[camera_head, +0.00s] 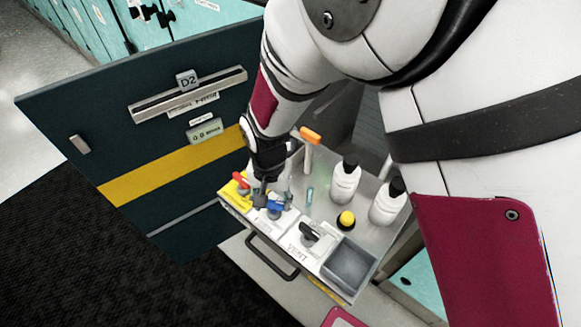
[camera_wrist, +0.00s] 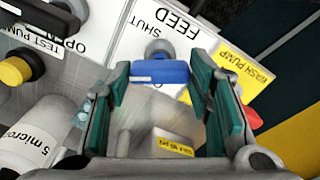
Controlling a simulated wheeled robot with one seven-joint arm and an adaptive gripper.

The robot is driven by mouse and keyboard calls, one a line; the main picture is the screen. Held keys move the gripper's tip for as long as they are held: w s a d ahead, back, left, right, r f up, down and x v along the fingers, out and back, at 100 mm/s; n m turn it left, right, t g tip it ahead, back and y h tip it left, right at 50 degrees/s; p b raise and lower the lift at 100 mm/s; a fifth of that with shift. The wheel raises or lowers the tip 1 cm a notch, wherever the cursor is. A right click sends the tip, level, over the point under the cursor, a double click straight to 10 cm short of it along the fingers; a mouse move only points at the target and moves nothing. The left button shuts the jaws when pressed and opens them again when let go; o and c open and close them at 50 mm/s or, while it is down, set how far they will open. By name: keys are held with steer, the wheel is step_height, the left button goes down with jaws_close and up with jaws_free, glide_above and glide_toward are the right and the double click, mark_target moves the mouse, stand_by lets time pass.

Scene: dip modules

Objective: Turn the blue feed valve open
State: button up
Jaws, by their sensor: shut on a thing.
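The blue feed valve (camera_wrist: 161,72) has a bar handle on a grey round hub. It sits on a white plate (camera_wrist: 128,45) marked FEED and SHUT, with another word mostly hidden by the handle. In the wrist view the bar lies crosswise between the fingertips of my gripper (camera_wrist: 162,78), which is shut on it, with one green-padded finger at each end. In the head view the blue handle (camera_head: 275,208) shows just below my gripper (camera_head: 266,192), partly covered by it. The SHUT word is on the hub's far side from my palm.
A red handle (camera_head: 240,179) stands close left on the yellow wash pump plate. A black vent handle (camera_head: 312,234), a yellow button (camera_head: 345,220) and a grey bin (camera_head: 348,264) are right. White bottles (camera_head: 345,183) and an orange-topped post (camera_head: 310,136) stand behind. An open door (camera_head: 130,140) flanks the left.

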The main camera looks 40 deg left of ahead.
mark_target(273, 202)
steer(key=n+b, duration=0.1)
steer(key=n, duration=0.5)
steer(key=shift+f, duration=0.1)
steer(key=n+b, duration=0.1)
steer(key=n, duration=0.5)
stand_by(0.6)
steer(key=o, duration=1.1)
steer(key=shift+o, duration=0.2)
step_height(273, 202, up, 12)
